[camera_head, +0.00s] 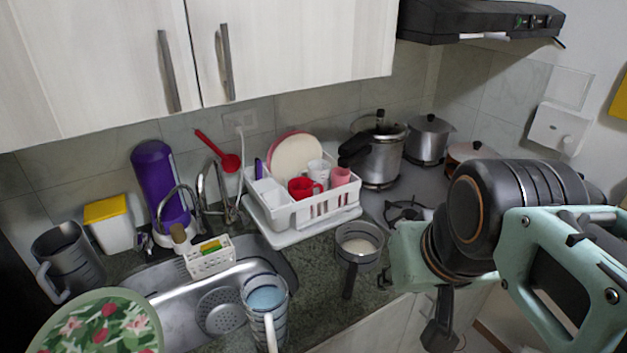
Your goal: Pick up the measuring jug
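Two jug-like vessels show in the head view, and I cannot tell for sure which is the measuring jug. A clear jug (265,297) with bluish contents and a pale handle stands at the front edge of the sink. A grey see-through jug (75,258) with a handle stands at the far left. My gripper (440,335) hangs low at the right, in front of the lower cabinets, well to the right of both jugs and touching neither. Its dark fingers are partly seen, and their opening is not clear.
A round container with a dark handle (359,243) stands on the counter between the clear jug and my arm. A white dish rack (300,212) stands behind it. A floral plate (100,325) fills the front left. Pots (385,155) stand at the back right.

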